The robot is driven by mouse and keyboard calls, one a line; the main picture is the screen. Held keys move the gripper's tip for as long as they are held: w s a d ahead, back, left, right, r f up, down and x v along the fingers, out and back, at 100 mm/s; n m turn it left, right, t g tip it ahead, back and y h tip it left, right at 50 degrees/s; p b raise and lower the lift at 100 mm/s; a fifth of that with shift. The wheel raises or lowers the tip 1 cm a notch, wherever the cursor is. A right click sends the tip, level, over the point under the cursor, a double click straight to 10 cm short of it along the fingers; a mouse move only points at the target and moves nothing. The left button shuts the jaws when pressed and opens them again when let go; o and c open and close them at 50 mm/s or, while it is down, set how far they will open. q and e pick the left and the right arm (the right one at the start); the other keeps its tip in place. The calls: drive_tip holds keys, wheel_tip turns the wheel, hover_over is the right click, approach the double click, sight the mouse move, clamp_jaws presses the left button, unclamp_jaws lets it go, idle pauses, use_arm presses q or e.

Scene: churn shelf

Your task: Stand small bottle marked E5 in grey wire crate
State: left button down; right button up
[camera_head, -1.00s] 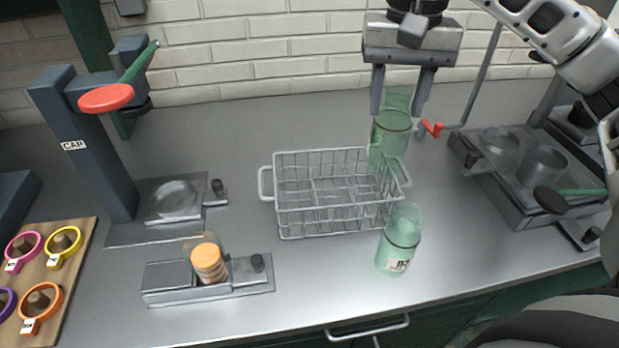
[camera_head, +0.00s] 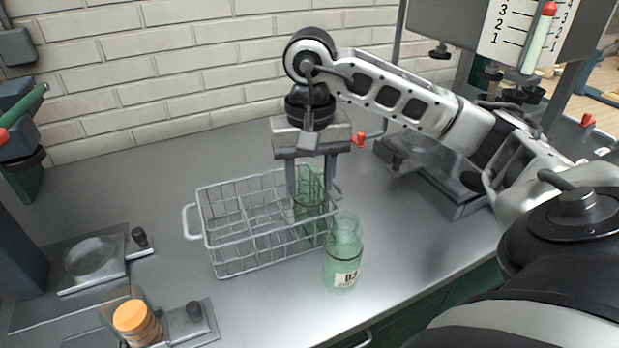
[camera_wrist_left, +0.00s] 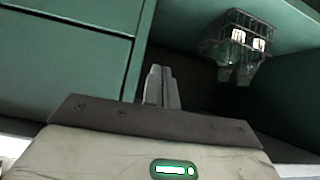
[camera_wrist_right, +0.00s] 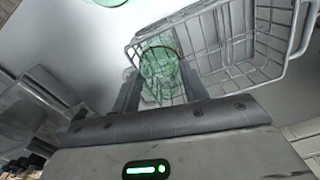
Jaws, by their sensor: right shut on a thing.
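My right gripper (camera_head: 312,178) is shut on a small green glass bottle (camera_head: 311,215), held upright with the fingers pointing down. No mark on it is readable. The grey wire crate (camera_head: 225,270) stands on the counter, and the held bottle is at its right end. The bottle's lower part shows among the crate's wires; I cannot tell whether its base rests on the floor. The right wrist view shows the held bottle (camera_wrist_right: 160,75) beside or within the wires of a crate corner (camera_wrist_right: 290,50). My left gripper (camera_wrist_left: 161,88) is shut and empty, low by green cabinets.
Another green bottle (camera_head: 343,262), its label perhaps D3, stands just outside the crate's front right corner. An orange-topped jar (camera_head: 136,320) sits in a metal fixture at front left. A metal station (camera_head: 430,165) stands right. The left wrist view shows a dark rack with bottles (camera_wrist_left: 238,45).

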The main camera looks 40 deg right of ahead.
drive_tip(key=shift+f, duration=0.2)
drive_tip(key=o, duration=1.4)
use_arm(q)
drive_tip(key=shift+f, duration=0.15)
use_arm(e)
drive_tip(key=shift+r, duration=0.15)
drive_tip(key=shift+r, duration=0.2)
use_arm(q)
drive_tip(key=r+p, duration=0.1)
drive_tip(key=p, duration=0.1)
drive_tip(key=r+p, duration=0.1)
drive_tip(key=p, duration=0.1)
drive_tip(key=shift+a, duration=0.35)
use_arm(e)
wheel_tip(320, 180, up, 12)
drive_tip(key=shift+f, duration=0.15)
